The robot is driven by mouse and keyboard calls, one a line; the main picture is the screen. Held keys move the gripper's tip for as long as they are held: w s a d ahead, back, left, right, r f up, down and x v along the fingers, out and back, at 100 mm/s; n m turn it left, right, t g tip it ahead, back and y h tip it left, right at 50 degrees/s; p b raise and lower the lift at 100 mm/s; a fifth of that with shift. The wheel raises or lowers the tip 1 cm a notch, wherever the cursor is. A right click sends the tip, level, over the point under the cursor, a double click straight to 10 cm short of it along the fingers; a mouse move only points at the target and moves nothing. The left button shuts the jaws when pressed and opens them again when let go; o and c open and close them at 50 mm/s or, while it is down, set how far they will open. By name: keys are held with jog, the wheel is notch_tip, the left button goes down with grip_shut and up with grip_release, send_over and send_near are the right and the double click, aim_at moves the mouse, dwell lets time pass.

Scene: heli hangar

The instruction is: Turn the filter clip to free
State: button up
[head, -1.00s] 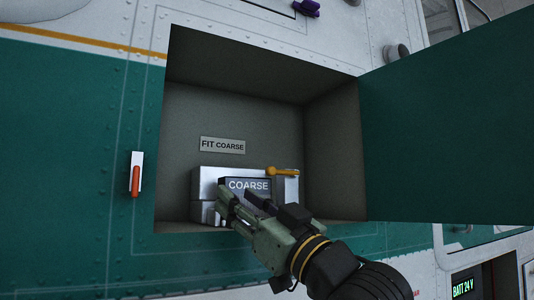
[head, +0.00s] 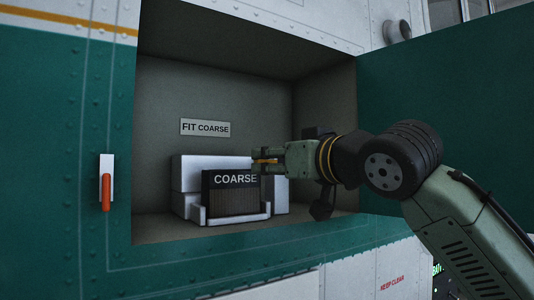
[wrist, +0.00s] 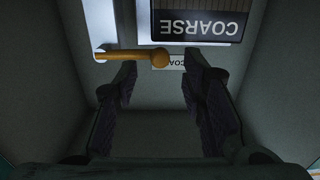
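The filter clip is a yellow-orange lever with a round knob, seen in the wrist view (wrist: 128,57). It lies level, its knob reaching the edge of the filter. In the head view a bit of the clip (head: 265,161) shows between my fingers. The filter (head: 236,192) is a black block marked COARSE in a pale housing (head: 188,178); it shows upside down in the wrist view (wrist: 197,20). My gripper (head: 257,161) points left at the clip from the right. In the wrist view my gripper (wrist: 160,72) is open, fingers either side of the knob, apart from it.
The bay has a left wall, a floor and a FIT COARSE plate (head: 205,128) on its back wall. An open green door (head: 450,110) stands to the right, behind my arm.

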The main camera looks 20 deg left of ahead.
jog(key=shift+p+x, duration=0.3)
jog(key=shift+x, duration=1.05)
jog(key=shift+c, duration=0.2)
grip_shut()
